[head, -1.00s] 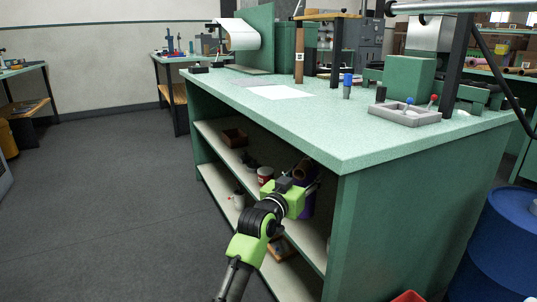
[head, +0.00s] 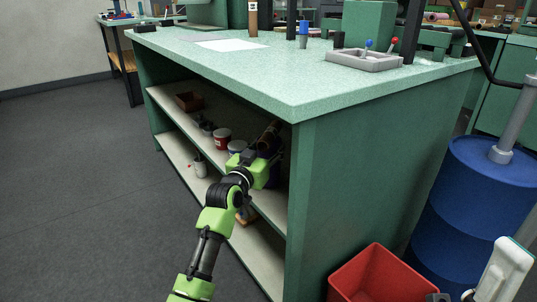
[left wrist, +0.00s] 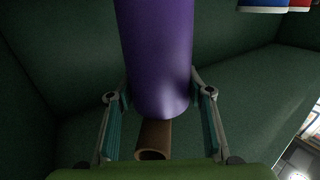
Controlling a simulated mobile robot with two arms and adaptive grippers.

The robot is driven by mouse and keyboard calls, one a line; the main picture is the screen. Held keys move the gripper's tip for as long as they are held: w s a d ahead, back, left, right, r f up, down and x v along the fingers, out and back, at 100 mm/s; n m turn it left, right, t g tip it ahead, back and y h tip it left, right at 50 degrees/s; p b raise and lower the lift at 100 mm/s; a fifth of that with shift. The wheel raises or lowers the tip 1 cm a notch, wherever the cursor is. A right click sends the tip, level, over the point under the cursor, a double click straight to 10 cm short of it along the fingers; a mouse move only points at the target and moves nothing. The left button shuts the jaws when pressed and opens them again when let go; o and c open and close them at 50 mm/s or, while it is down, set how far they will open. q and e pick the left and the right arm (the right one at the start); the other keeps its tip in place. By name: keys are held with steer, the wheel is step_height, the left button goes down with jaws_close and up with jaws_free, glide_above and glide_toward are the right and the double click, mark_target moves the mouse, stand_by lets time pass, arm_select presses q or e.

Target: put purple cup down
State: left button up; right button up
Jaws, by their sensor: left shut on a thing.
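The purple cup (left wrist: 155,55) fills the upper middle of the left wrist view, between the two fingers of my left gripper (left wrist: 157,112). The gripper is shut on it. In the head view my left gripper (head: 270,158) reaches into the open side of the green workbench, at the upper shelf (head: 178,109) near the front corner post. The gripper and arm mostly hide the cup there. Whether the cup's base touches the shelf cannot be told.
A brown tube (left wrist: 153,141) lies close to the cup, between the fingers in the wrist view. A red-and-white can (head: 222,138) stands on the shelf left of my gripper. A red bin (head: 375,270) and blue barrel (head: 470,215) stand right of the bench.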

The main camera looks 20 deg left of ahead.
arm_select(q)
steer(key=shift+f, duration=0.55)
steer(key=shift+r, duration=0.1)
steer(key=o, duration=1.5)
steer(key=shift+c, duration=0.2)
